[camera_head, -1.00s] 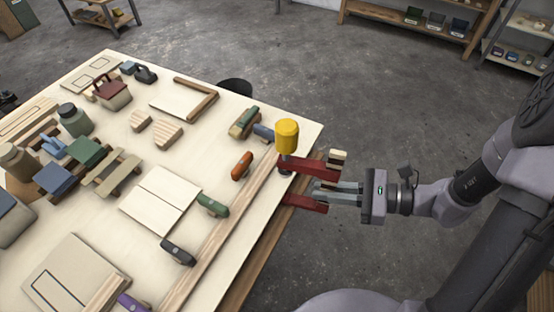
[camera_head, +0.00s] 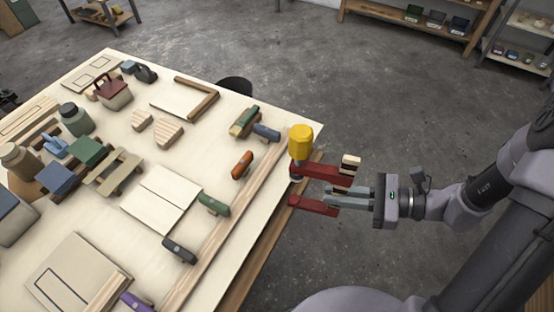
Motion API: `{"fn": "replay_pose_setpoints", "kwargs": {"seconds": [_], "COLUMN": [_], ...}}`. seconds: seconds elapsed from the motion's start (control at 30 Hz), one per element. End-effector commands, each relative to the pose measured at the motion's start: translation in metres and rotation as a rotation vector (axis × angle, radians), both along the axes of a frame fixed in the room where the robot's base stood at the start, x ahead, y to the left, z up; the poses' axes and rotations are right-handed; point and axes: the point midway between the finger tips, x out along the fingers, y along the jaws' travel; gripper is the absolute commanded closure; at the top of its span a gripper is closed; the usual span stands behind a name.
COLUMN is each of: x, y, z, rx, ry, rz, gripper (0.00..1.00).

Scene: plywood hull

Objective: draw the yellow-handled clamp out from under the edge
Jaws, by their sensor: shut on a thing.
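The clamp (camera_head: 318,173) has a yellow handle (camera_head: 301,139) standing upright on top of a red C-shaped frame with two red arms. It is at the right edge of the plywood table (camera_head: 265,219). The upper red arm is at the height of the tabletop edge and the lower red arm (camera_head: 314,205) is lower, beside the edge. My gripper (camera_head: 343,195) comes from the right and is shut on the clamp's back part. A small striped wooden piece (camera_head: 350,164) shows at the clamp's back end. I cannot tell whether the clamp still touches the edge.
A long wooden strip (camera_head: 222,231) runs along the table near its right edge. Orange (camera_head: 242,165), green (camera_head: 214,203) and black (camera_head: 179,250) handled items lie along it. A blue item (camera_head: 266,133) is behind the clamp. Open floor (camera_head: 400,110) lies to the right.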

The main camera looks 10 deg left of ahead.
Motion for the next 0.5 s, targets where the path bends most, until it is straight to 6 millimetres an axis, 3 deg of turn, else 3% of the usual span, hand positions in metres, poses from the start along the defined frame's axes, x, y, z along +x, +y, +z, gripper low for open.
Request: {"fn": "replay_pose_setpoints", "kwargs": {"seconds": [0.5], "x": [0.000], "y": [0.000], "z": [0.063], "rx": [0.000], "ry": [0.000], "rz": [0.000], "gripper": [1.00]}}
